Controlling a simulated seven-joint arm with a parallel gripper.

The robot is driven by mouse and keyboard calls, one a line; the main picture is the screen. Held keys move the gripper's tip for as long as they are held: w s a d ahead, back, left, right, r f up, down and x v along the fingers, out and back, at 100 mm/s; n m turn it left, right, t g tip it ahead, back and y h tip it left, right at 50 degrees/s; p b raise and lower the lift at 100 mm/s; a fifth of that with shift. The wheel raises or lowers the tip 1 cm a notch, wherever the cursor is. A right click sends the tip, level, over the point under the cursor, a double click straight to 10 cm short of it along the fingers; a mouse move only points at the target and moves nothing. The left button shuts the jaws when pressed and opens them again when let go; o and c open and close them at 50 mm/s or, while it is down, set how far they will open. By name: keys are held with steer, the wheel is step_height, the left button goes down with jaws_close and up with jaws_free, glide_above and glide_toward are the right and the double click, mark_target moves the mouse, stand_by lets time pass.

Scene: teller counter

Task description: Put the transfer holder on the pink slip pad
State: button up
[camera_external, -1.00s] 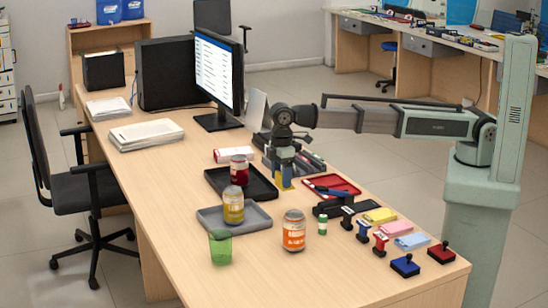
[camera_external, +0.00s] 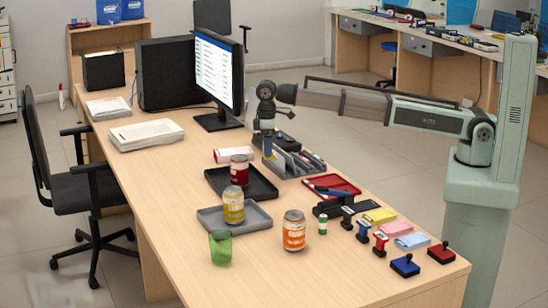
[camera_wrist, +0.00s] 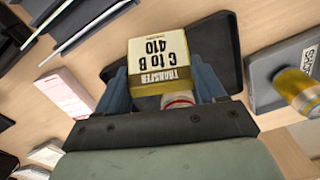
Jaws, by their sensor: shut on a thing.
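The transfer holder (camera_wrist: 160,55) is a yellowish block whose white label reads "TRANSFER C to B 410". In the wrist view it sits between the blue-grey fingers of my gripper (camera_wrist: 165,90), which is shut on it. In the external view my gripper (camera_external: 267,152) points down near the document rack and the black tray; the holder is not clearly seen there. The pink slip pad (camera_external: 395,229) lies on the counter at the right, well away from my gripper, between a yellow pad (camera_external: 379,215) and a light blue pad (camera_external: 411,241).
A dark rack (camera_external: 297,164) stands beside my gripper. A black tray (camera_external: 262,184) with a red can and a grey tray (camera_external: 263,216) with a yellow can lie nearer the front. A red tray (camera_external: 345,182), several stamps and an orange can (camera_external: 294,231) occupy the right side.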

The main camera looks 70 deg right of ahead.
steer(key=w+d+r+m, duration=0.1)
steer(key=w+d+r, duration=0.1)
steer(key=w+d, duration=1.2)
steer(key=shift+d+m, duration=0.4)
steer(key=shift+d, duration=0.65)
steer(key=w, duration=0.2)
steer(key=w+n, duration=0.1)
steer(key=w, duration=0.2)
steer(key=w+d+r+n, duration=0.1)
steer(key=w, duration=0.2)
steer(key=shift+d, duration=0.1)
steer(key=n, duration=0.3)
glide_toward(230, 152)
steer(key=shift+d+f, duration=0.15)
steer(key=shift+f, duration=2.5)
steer(key=shift+f, duration=0.1)
steer(key=o, duration=1)
steer(key=shift+o, duration=0.2)
step_height(230, 152, up, 12)
